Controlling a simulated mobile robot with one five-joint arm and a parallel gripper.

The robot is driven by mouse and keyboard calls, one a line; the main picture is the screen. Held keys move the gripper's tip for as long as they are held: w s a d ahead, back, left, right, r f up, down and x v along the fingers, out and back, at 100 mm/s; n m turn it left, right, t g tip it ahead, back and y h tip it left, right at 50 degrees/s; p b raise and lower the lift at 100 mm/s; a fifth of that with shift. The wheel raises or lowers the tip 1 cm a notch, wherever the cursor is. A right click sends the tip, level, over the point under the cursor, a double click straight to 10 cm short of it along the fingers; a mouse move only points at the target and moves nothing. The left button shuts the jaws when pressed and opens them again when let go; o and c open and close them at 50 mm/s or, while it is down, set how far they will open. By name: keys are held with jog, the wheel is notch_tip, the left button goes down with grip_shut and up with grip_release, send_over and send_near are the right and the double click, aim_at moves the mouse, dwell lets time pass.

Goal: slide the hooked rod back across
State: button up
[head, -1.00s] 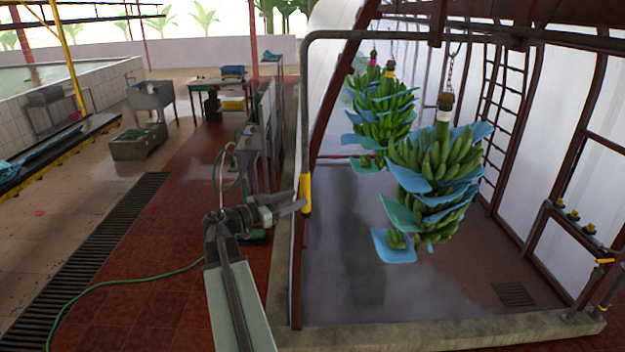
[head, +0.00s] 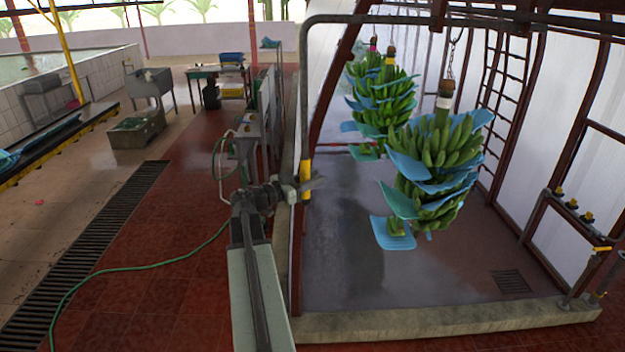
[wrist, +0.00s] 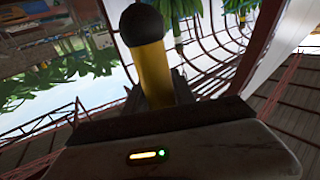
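The hooked rod (head: 301,90) is a grey bar that bends at the top and runs down to a yellow grip (head: 306,172). Its upper part runs right along the overhead frame. My gripper (head: 312,184) is at the lower part of the yellow grip, its fingers reaching past it. In the wrist view the yellow grip (wrist: 153,70) with its black ball end stands between my gripper's fingers (wrist: 160,98), with little or no gap at its sides. Whether the fingers press on it cannot be seen.
A low concrete curb (head: 450,320) edges the bay. A green hose (head: 150,265) lies on the red floor.

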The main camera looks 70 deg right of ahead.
grip_shut()
jog(key=shift+f, duration=0.1)
dwell(1.1)
